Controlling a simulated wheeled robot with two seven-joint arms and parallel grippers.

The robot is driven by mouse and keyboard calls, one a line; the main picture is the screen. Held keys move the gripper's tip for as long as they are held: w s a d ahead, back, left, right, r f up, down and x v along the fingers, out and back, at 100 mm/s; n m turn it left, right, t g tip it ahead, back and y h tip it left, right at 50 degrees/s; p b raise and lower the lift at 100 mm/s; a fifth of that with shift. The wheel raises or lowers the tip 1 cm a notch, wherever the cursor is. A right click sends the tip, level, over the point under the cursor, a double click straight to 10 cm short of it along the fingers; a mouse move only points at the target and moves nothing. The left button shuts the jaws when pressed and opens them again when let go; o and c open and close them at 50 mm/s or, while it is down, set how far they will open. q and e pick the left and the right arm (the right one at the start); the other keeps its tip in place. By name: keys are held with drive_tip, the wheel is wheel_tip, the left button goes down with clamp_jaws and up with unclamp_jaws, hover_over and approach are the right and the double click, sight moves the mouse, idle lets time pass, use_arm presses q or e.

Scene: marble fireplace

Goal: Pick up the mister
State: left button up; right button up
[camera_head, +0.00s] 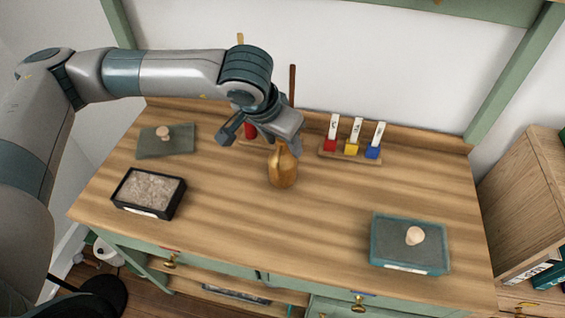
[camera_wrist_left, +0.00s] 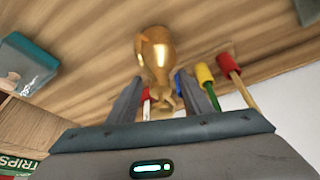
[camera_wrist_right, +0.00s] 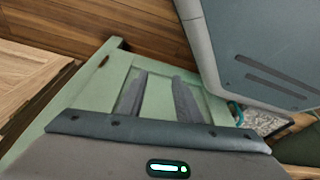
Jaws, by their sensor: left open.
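The mister (camera_head: 283,170) is a shiny golden-brown bottle standing upright near the middle of the wooden tabletop. My left gripper (camera_head: 268,132) is open, just behind and above it, and covers part of its top in the head view. In the left wrist view the mister (camera_wrist_left: 157,55) appears between and beyond the two open fingers; its narrow top lies between them. I cannot tell whether the fingers touch it. My right gripper (camera_wrist_right: 158,80) is open and empty in its wrist view, facing a green cabinet front, and it is out of the head view.
A black tray (camera_head: 148,193) of grains and a dark green lid (camera_head: 165,142) lie at left. A teal box (camera_head: 408,243) with a knob is at front right. A rack (camera_head: 350,155) with red, yellow and blue pieces stands behind. The front middle is clear.

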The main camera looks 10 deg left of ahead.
use_arm(q)
drive_tip(key=shift+c, duration=0.4)
clamp_jaws()
